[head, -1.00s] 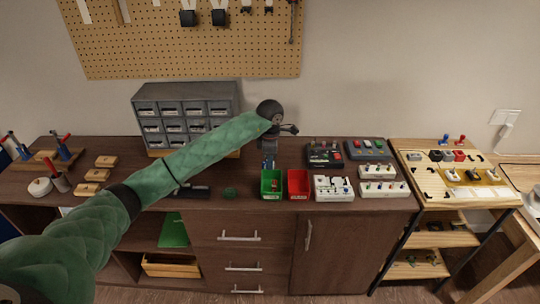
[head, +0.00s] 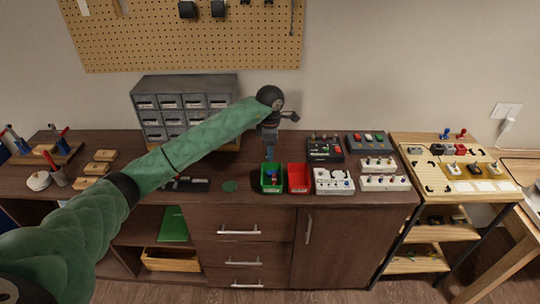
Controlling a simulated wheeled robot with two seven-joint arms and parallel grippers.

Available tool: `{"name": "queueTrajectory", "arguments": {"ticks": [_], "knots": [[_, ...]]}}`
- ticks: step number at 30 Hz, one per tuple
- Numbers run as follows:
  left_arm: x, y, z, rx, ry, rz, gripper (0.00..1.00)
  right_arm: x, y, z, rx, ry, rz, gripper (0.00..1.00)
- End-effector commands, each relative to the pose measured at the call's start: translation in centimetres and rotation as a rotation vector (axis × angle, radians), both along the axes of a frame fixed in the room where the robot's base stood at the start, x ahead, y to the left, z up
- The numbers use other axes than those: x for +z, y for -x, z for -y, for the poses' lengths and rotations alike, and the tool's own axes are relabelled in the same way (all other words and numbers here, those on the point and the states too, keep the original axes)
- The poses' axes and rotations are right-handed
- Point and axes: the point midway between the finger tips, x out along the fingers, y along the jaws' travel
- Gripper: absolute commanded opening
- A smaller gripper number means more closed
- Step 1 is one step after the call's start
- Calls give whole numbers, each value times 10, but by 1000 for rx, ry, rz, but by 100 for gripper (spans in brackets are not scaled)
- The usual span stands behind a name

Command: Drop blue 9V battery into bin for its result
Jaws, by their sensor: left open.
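The green bin (head: 279,188) stands near the front edge of the dark brown cabinet top, with the red bin (head: 298,190) close on its right. My left gripper (head: 270,157) points down just behind and above the green bin, with its jaws open. I see nothing held between its fingers. I cannot make out the battery anywhere else. My right gripper is not in view.
White pedals (head: 334,187) and dark pedals (head: 324,156) stand right of the bins. A grey drawer unit (head: 185,88) stands behind my left arm. A round green pad (head: 229,186) and a dark tray (head: 195,186) lie left of the bins.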

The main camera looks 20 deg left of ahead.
Motion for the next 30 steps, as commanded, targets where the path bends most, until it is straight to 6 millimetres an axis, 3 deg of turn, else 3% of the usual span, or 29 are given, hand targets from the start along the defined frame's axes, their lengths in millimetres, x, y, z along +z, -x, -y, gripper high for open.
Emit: {"name": "queueTrajectory", "arguments": {"ticks": [6,15,26,30], "knots": [[25,-1,0,-1,-1,2,49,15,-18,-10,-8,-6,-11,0],[50,0,-1,1,-1,1,49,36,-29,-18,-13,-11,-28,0],[53,1,2,-1,9,-1,49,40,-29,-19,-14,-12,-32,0],[39,9,31,-20,113,5,49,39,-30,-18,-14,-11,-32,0]]}}
